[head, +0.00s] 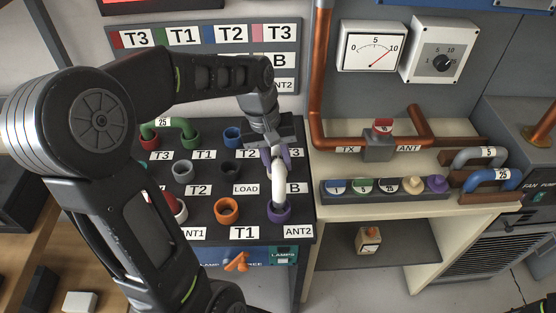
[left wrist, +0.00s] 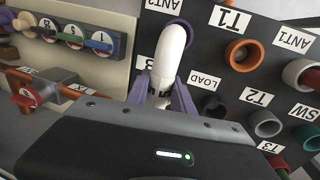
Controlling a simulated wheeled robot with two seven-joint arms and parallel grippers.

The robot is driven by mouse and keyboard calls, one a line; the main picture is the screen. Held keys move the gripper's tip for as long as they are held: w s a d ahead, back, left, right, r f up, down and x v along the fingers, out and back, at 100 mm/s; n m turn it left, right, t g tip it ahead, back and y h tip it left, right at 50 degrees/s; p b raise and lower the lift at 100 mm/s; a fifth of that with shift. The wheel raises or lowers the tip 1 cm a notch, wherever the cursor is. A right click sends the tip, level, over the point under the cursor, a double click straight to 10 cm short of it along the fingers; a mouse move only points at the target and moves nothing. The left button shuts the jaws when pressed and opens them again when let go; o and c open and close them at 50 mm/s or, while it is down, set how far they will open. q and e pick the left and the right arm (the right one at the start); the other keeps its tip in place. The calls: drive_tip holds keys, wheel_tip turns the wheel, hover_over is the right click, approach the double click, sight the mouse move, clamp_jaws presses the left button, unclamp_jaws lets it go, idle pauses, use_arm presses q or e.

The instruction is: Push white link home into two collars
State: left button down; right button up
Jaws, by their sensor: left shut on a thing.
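The white link (head: 279,188) is a bent white tube. My left gripper (head: 275,156) is shut on it with purple fingers, over the right side of the black collar board (head: 203,215). The link's near end is at the mouth of the purple collar (head: 278,213) by the ANT2 label; how deep it sits I cannot tell. Its far end and any collar under it are hidden by my gripper. In the left wrist view the white link (left wrist: 170,52) rises between the fingers (left wrist: 162,98) in front of the purple collar (left wrist: 178,25). My right gripper is out of view.
Several other collars stand on the board, including an orange one (head: 227,210) and a blue one (head: 232,136). A copper pipe (head: 317,90) and a knob strip (head: 385,188) are to the right.

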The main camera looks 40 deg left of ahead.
use_arm(q)
drive_tip(key=shift+f+b, duration=1.4)
drive_tip(key=shift+f, duration=0.55)
drive_tip(key=c, duration=1)
unclamp_jaws()
drive_tip(key=r, duration=0.5)
drive_tip(key=s+a+r, duration=0.1)
drive_tip(key=r, duration=0.1)
drive_tip(key=shift+a+r, duration=0.1)
drive_tip(key=shift+r, duration=0.25)
